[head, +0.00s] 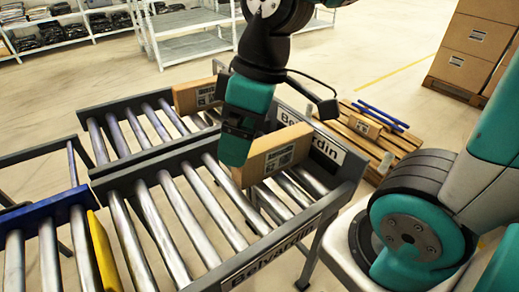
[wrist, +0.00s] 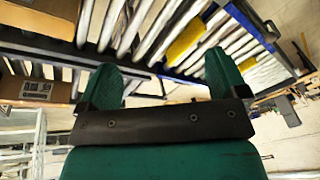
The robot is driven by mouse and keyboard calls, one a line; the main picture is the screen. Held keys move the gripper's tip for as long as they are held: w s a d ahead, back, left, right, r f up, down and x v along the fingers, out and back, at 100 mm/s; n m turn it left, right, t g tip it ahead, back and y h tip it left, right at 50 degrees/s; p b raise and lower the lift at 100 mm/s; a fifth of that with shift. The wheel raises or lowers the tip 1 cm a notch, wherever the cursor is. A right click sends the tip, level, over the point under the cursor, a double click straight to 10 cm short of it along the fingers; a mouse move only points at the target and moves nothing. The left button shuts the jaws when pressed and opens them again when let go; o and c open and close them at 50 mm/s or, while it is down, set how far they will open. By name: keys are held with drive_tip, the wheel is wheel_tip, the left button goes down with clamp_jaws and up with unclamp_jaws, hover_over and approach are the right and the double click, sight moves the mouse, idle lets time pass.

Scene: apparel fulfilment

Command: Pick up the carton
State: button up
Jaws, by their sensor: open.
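A brown carton (head: 272,154) with a printed label stands on the rollers at the near lane's far end. A second brown carton (head: 197,95) with a label sits at the far end of the other lane. My gripper (head: 237,148) is pointed down at the left end of the nearer carton, overlapping it in the head view; whether they touch cannot be told. In the wrist view my gripper (wrist: 162,65) has its two teal fingers wide apart, with nothing between them but rollers beyond. A labelled carton (wrist: 36,90) shows at that view's left edge, outside the fingers.
Roller conveyors (head: 150,260) with dark rails fill the middle; a yellow bar (head: 104,252) crosses the near left. A pallet (head: 385,143) with a small box stands at right, stacked boxes (head: 474,45) beyond. Shelves (head: 187,45) line the back. Many rollers are bare.

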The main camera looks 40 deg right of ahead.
drive_tip(key=w+d+f+n+h+p, duration=0.25)
drive_tip(key=w+d+n, duration=0.25)
drive_tip(key=w+d, duration=0.6)
drive_tip(key=n, duration=0.4)
approach(274, 139)
drive_tip(key=shift+h, duration=0.45)
wheel_tip(274, 139, down, 7)
drive_tip(key=shift+w+a+p, duration=0.15)
drive_tip(key=shift+a+p, duration=0.05)
drive_tip(key=shift+p, duration=0.3)
drive_tip(key=shift+a+f+p, duration=0.15)
drive_tip(key=shift+f+p, duration=0.55)
drive_tip(key=shift+f, duration=2.15)
drive_tip(key=c, duration=1.3)
